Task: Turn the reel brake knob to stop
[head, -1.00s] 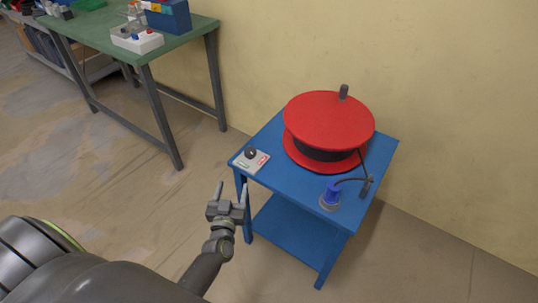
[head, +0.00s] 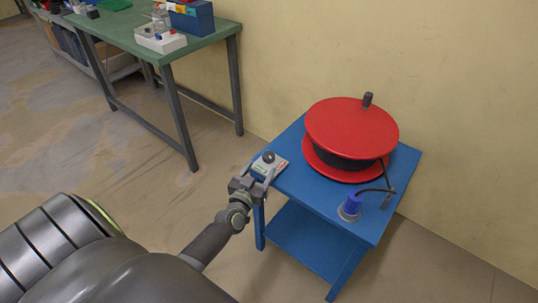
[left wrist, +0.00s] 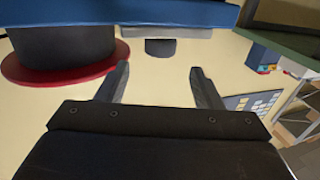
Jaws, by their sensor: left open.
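The reel brake knob (head: 268,157) is a dark round knob on a small light panel (head: 281,164) at the left corner of the blue table (head: 315,187). It also shows in the left wrist view (left wrist: 160,47), which looks upside down, beyond the gap between the fingertips. My left gripper (head: 260,172) is open at the near edge of the panel, close to the knob; its open fingers also show in the left wrist view (left wrist: 160,68). I see no contact with the knob. The red cable reel (head: 350,128) stands on the table. My right gripper is not in view.
A green workbench (head: 130,32) with a white box (head: 160,39) and a blue bin (head: 192,18) is at the upper left. Open floor lies between them.

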